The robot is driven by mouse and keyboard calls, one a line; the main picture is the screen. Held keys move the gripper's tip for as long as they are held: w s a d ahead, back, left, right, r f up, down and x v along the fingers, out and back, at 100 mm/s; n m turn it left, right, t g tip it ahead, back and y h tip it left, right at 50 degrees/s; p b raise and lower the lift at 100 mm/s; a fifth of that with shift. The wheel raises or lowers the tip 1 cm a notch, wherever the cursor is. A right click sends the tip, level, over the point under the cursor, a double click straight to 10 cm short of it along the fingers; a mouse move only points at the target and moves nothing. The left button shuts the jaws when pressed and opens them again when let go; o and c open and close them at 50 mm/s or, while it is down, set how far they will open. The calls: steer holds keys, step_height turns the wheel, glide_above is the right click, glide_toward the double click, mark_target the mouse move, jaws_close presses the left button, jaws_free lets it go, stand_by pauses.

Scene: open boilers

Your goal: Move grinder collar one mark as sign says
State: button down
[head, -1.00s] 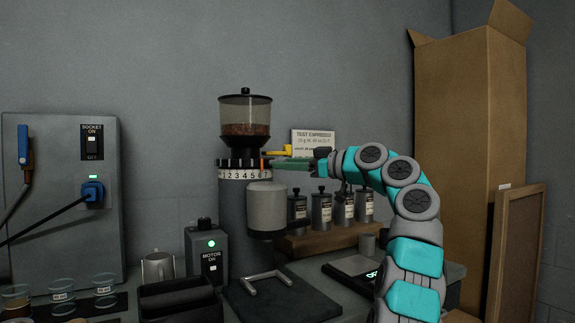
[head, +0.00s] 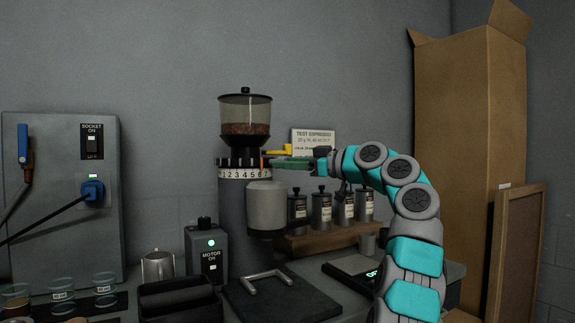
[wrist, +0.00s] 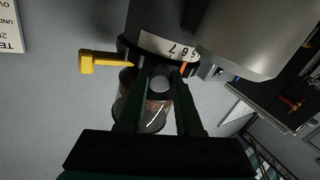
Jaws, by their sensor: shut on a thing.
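The grinder collar (head: 241,175) is a white numbered band around the dark grinder, with digits 1 to 7 showing. Its numbers also show upside down in the wrist view (wrist: 168,47). A small orange mark (head: 263,163) stands above the band near 6 and 7; I cannot tell exactly which it meets. My gripper (head: 290,163) reaches in from the right. In the wrist view its dark fingers (wrist: 160,88) are closed around a round grey knob (wrist: 160,83) at the collar. The sign (head: 314,142) reads "TEST ESPRESSO", with 20 g in; its lowest line is too small to read.
A yellow lever (head: 279,152) sticks out just above my gripper. The bean hopper (head: 245,113) is above the collar. A motor box (head: 207,254) with a green light reads ON. Several canisters (head: 322,207) stand behind on a wooden shelf. A tall carton (head: 468,150) is at right.

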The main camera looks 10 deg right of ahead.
mark_target(264, 163)
steer(key=s+a+m+t+h+b, duration=0.1)
steer(key=b, duration=0.3)
steer(key=s+a+m+t+h+b, duration=0.1)
steer(key=m+t+h+b, duration=0.1)
steer(key=b, duration=0.2)
steer(key=shift+a+f+h, duration=0.2)
steer(key=shift+a+h, duration=0.1)
steer(key=shift+a, duration=0.05)
steer(key=shift+r, duration=0.1)
steer(key=c, duration=0.6)
jaws_free()
steer(key=shift+s+d+r, duration=0.1)
steer(key=shift+s, duration=0.05)
steer(key=b+v, duration=0.1)
steer(key=v, duration=0.6)
steer(key=shift+s+d, duration=0.15)
steer(key=shift+s, duration=0.1)
